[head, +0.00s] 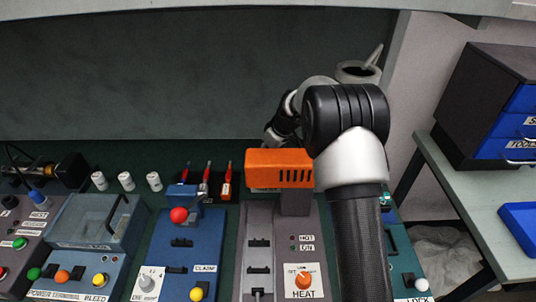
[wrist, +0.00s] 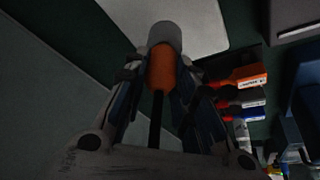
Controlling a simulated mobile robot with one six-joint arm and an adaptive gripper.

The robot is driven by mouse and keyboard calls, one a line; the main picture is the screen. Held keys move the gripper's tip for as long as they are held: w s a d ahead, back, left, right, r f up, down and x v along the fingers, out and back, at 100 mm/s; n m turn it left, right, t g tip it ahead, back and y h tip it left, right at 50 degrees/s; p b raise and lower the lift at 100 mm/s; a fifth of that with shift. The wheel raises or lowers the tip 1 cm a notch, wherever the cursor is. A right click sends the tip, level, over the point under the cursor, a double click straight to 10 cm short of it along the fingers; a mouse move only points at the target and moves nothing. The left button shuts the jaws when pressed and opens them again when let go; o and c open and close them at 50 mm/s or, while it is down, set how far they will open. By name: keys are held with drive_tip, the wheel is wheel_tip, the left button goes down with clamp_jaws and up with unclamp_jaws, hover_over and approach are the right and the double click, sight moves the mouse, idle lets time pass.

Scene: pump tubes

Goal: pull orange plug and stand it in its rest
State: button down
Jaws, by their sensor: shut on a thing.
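In the wrist view, my gripper (wrist: 162,75) is shut on the orange plug (wrist: 161,65), with one finger on each side of its orange body. A grey cylindrical part (wrist: 165,34) sits at the plug's far end, in front of a pale grey plate (wrist: 210,18). I cannot tell whether this cylinder belongs to the plug or to a socket. A dark cable or stem (wrist: 157,108) runs from the plug back between the fingers. I cannot make out the rest.
An orange housing (head: 280,170) stands on the grey HEAT unit (head: 303,282), left of my arm. A blue unit (head: 185,245) with a red ball is farther left. Red- and orange-handled items stand in a dark rack (head: 207,190). A side table (head: 470,200) holds drawers (head: 500,110).

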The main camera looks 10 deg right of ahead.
drive_tip(key=shift+f, duration=0.4)
drive_tip(key=c, duration=1.2)
unclamp_jaws()
drive_tip(key=shift+c, duration=0.2)
drive_tip(key=v, duration=1.2)
drive_tip(key=shift+w+a+r, duration=0.1)
drive_tip(key=shift+a, duration=0.05)
